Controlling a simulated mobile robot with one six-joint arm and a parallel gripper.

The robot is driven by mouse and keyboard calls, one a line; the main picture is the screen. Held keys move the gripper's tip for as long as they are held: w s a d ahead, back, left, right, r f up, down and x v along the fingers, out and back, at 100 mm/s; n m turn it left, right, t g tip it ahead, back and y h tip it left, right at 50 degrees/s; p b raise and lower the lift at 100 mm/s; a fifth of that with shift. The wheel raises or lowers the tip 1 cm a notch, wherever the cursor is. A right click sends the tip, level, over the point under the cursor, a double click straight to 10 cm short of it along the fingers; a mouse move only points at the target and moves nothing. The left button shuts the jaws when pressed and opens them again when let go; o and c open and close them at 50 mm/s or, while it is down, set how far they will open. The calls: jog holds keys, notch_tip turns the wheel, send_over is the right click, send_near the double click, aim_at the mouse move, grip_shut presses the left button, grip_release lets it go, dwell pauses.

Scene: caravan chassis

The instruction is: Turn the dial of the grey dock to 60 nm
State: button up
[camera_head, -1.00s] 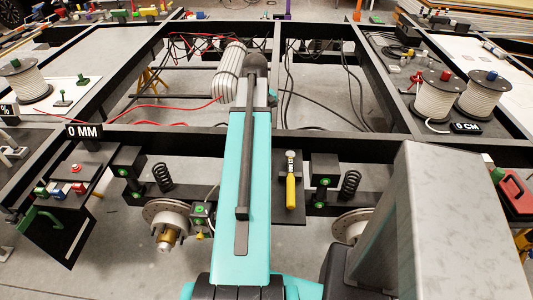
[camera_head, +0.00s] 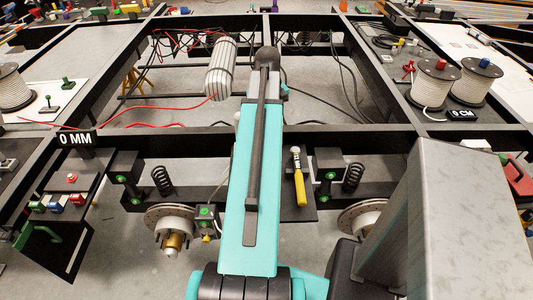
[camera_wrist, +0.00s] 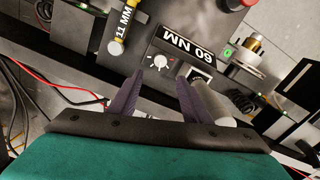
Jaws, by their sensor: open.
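In the wrist view the grey dock (camera_wrist: 165,48) carries a small white dial (camera_wrist: 157,62) with tick marks around it. A sign (camera_wrist: 181,46) beside the dial reads 60 NM. My gripper (camera_wrist: 160,78) is open and empty, and its two purple fingers point toward the dock. The dial appears between the fingertips, nearer the left one and a little beyond them; I see no clear contact. Which way the dial's pointer faces is too small to tell. I cannot make out the dock or my gripper in the head view, where my teal arm covers the middle.
A yellow-handled tool (camera_head: 299,185) hangs on the frame right of my arm; a yellow tool marked 11 MM (camera_wrist: 121,32) shows in the wrist view. A red button (camera_wrist: 236,4) is near the dock. Red wires (camera_wrist: 55,88) and brake discs (camera_head: 172,222) are around.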

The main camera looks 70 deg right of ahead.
dwell(0.3)
jog(key=shift+f+p, duration=0.9)
jog(key=shift+f, duration=6)
jog(key=shift+c, duration=0.4)
jog(key=shift+s, duration=0.1)
jog(key=c, duration=0.9)
